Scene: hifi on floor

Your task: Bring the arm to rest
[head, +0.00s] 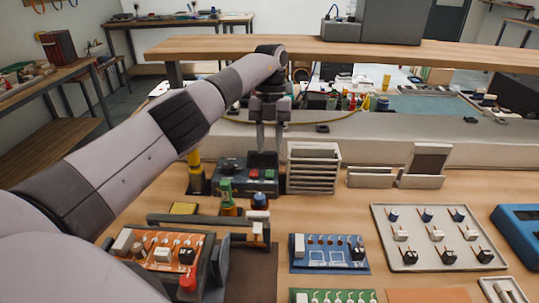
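My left arm (130,150) reaches in from the lower left, up and across to the middle of the head view. My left gripper (270,146) hangs down from its end, above the back part of the workbench. Its two pale fingers look parted, with a gap between them and nothing held there. Its tips are over or in front of a dark upright part of a control box (235,178) with red and green buttons; I cannot tell whether they touch. My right gripper is out of view.
A white slatted rack (314,168) stands just right of the gripper. An orange circuit board (160,247) sits in a holder below the arm. A blue board (329,254), a component tray (437,238) and a blue meter (520,232) lie to the right. A wooden shelf (400,50) spans behind.

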